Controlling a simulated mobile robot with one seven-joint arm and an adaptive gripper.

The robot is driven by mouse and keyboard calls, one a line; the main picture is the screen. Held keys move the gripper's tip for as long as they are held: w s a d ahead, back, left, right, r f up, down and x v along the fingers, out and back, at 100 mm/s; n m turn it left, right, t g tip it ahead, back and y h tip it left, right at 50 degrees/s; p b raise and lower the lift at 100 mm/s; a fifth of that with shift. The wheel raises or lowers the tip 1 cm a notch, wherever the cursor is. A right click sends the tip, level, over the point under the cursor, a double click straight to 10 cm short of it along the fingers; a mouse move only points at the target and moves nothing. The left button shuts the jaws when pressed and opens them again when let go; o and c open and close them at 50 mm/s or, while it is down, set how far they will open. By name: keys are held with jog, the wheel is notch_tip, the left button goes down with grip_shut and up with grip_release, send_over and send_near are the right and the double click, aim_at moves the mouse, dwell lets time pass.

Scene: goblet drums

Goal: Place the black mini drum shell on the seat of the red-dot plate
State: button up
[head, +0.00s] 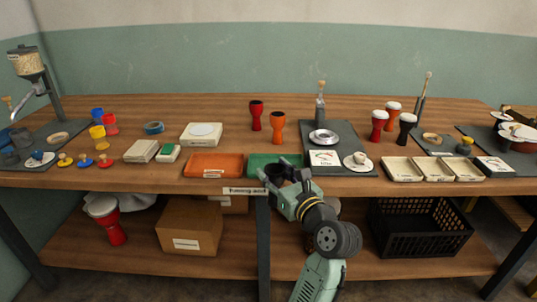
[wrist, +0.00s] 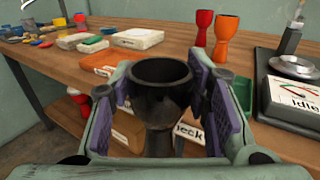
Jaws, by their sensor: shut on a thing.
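My gripper (head: 287,180) is at the front edge of the table, over the green tray (head: 262,160). In the wrist view my gripper (wrist: 163,105) has its purple pads on both sides of the black mini drum shell (wrist: 160,72) and is shut on it. The shell is upright, its open rim up; its lower part is partly hidden. In the head view the shell (head: 284,171) shows only as a dark shape between the fingers. I cannot make out a red dot on any plate. A pale block with a round disc (head: 201,131) stands left of the gripper.
Red (head: 256,115) and orange (head: 278,127) goblet shells stand behind the green tray. An orange-brown tray (head: 213,166) lies to its left. A dark mat (head: 343,128) with a metal dish (head: 323,136) and a display reading idle is at right. Bare wood lies along the back.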

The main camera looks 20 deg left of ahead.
jog(key=d+f+m+t+h, duration=0.1)
jog(key=d+f+m+h, duration=0.2)
jog(key=f, duration=1.1)
jog(key=d+f+m+t+h, duration=0.2)
jog(key=d+f+h, duration=0.3)
jog(key=f, duration=1)
jog(key=s+d+f+m+t+h, duration=0.1)
jog(key=d+f+m+h, duration=0.3)
jog(key=d+f, duration=0.5)
notch_tip(320, 180, down, 6)
jog(key=shift+f+t+h, duration=0.1)
jog(key=shift+t+h, duration=0.4)
jog(key=shift+t, duration=0.2)
jog(key=shift+d, duration=0.2)
